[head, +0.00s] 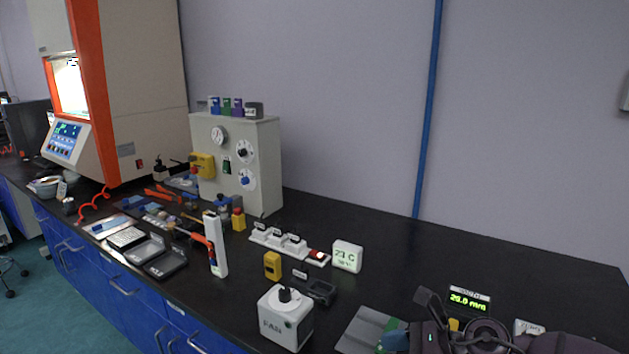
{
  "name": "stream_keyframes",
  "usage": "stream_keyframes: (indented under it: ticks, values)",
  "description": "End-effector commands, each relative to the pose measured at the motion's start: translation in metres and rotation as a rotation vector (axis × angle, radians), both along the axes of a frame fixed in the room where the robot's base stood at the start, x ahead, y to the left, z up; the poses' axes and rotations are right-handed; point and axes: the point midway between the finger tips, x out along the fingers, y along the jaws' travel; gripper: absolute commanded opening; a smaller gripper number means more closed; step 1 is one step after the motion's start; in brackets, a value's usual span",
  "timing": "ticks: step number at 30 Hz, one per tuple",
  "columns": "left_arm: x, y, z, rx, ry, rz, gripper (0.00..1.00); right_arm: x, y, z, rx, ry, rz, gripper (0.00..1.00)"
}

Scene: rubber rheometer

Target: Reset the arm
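Part of my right arm, dark grey and purple, shows at the bottom right edge of the head view. Its gripper (432,310) is dark and partly cut off, over the front of the black bench (390,260). I cannot tell whether its fingers are open or shut, and I see nothing clearly held. My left arm and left gripper are not in view.
A large orange and beige machine (140,90) stands at the far left. A grey cabinet with dials (215,160) stands behind many small tools. A white FAN box (285,318), a white clock display (347,256) and a millimetre readout (469,300) stand nearer. The back right bench is clear.

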Motion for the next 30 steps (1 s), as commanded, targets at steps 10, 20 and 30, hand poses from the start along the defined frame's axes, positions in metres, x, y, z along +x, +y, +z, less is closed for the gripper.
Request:
stream_keyframes:
  ticks: [10,20,30]
  values:
    - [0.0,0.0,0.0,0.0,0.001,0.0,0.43,-0.016,0.022,0.042,0.795,0.43,-0.593,0.58]
    - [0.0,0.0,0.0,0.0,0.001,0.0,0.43,-0.044,-0.055,0.014,1.436,0.933,-1.258,0.58]
    - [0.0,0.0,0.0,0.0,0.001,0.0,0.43,-0.154,-0.125,-0.064,1.94,1.402,-2.024,0.58]
